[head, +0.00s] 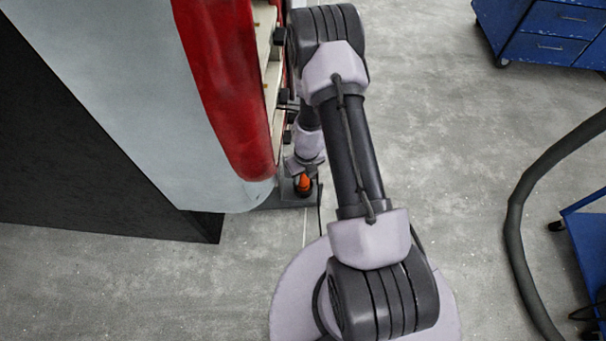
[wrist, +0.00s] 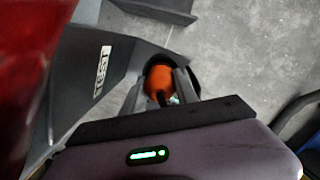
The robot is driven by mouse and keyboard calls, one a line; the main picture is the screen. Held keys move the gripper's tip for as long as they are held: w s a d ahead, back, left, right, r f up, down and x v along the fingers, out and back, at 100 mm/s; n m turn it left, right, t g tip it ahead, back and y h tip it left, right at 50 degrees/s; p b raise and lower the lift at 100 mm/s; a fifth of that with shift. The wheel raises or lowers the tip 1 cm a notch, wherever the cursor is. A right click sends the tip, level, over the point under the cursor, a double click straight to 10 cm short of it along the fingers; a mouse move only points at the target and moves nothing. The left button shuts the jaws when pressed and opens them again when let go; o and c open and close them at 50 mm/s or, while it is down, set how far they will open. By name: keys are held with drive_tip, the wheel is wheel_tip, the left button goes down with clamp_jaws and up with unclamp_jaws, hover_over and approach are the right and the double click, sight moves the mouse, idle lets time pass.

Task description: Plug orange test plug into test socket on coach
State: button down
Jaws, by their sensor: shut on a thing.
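The orange test plug (wrist: 159,82) is held between the two fingers of my gripper (wrist: 163,92) in the wrist view. The plug also shows as a small orange shape in the head view (head: 304,182), beside the lower edge of the coach (head: 228,90). A dark grey panel (wrist: 110,55) with a white "TEST" label lies just left of the plug in the wrist view. A dark round rim shows around the far side of the plug; it may be the test socket. I cannot tell whether the plug is inside it.
The red coach body (wrist: 28,60) is close on the left of the wrist view. A blue drawer cabinet (head: 545,30) stands at the back right. A thick dark hose (head: 516,225) and a blue cart (head: 585,240) are at the right. The grey floor between is clear.

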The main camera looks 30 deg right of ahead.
drive_tip(key=shift+f+b, duration=0.6)
drive_tip(key=c, duration=1.2)
unclamp_jaws()
drive_tip(key=r+p, duration=0.2)
drive_tip(key=r, duration=0.1)
drive_tip(key=s+r+p, duration=0.1)
drive_tip(key=r+p, duration=0.2)
drive_tip(key=r, duration=0.1)
drive_tip(key=r+p, duration=0.3)
drive_tip(key=r, duration=0.1)
drive_tip(key=shift+s+r, duration=0.1)
drive_tip(key=shift+s, duration=0.05)
